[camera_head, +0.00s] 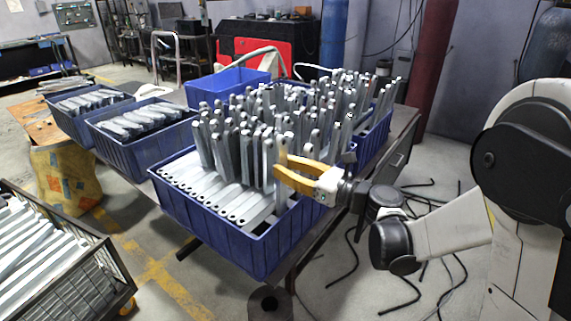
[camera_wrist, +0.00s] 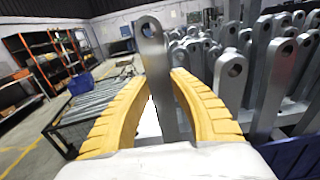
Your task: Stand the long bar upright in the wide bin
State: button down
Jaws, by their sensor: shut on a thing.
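The wide blue bin (camera_head: 232,243) stands on the table in the middle of the head view. Flat grey bars (camera_head: 215,192) lie in its front part, and many bars (camera_head: 228,150) stand upright close together behind them. My gripper (camera_head: 279,168) is over the bin's right side, its yellow fingers shut on a long grey bar (camera_head: 281,190). The bar looks upright in the head view; I cannot tell whether its lower end touches anything. In the wrist view the bar (camera_wrist: 156,60) rises between the fingers, with a round hole near its top.
Upright bars (camera_wrist: 232,80) stand close on the right in the wrist view. Two blue bins of bars (camera_head: 128,158) (camera_head: 68,122) and an empty-looking blue bin (camera_head: 215,88) are behind. A wire crate of bars (camera_head: 105,290) is at front left. Black rods lie on the floor at right.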

jog(key=shift+f, duration=0.1)
jog(key=c, duration=1.1)
grip_release()
jog(key=shift+c, duration=0.2)
jog(key=v, duration=1.2)
